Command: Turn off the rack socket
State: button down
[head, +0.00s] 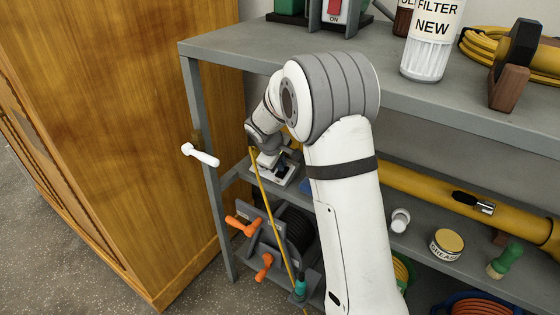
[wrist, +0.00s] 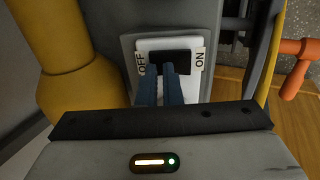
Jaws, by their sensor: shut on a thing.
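The rack socket shows in the wrist view as a white plate (wrist: 168,43) in a grey housing, with OFF on its left and ON on its right. A black rocker switch (wrist: 172,57) sits between the labels. My gripper (wrist: 161,73) is at the switch, its two fingers close together and shut on it. The fingers hide the lower part of the switch, so I cannot tell which way it is tipped. In the head view my gripper (head: 281,172) reaches under the top shelf at the rack's left end; my arm hides part of this area.
A wooden cabinet (head: 110,120) stands close on the left. The grey top shelf (head: 230,47) overhangs my wrist. A yellow cylinder (wrist: 65,50) is left of the socket in the wrist view. A reel with orange handles (head: 240,226) and a thin yellow rod (head: 268,205) are nearby.

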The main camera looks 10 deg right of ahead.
jog(key=shift+s+d+f, duration=0.1)
jog(key=shift+d, duration=0.5)
jog(key=shift+s+a+f+b, duration=0.25)
jog(key=shift+a+f+b, duration=0.05)
jog(key=shift+f+b, duration=0.15)
jog(key=shift+s+a+f, duration=0.1)
jog(key=shift+s+f, duration=0.1)
jog(key=shift+s, duration=0.05)
jog(key=shift+a+r, duration=0.15)
jog(key=shift+r, duration=0.35)
jog(key=shift+a+r+p, duration=0.15)
jog(key=shift+r+p, duration=0.2)
jog(key=shift+r, duration=0.3)
jog(key=s+a, duration=0.8)
jog(key=s, duration=0.1)
jog(key=shift+p, duration=0.35)
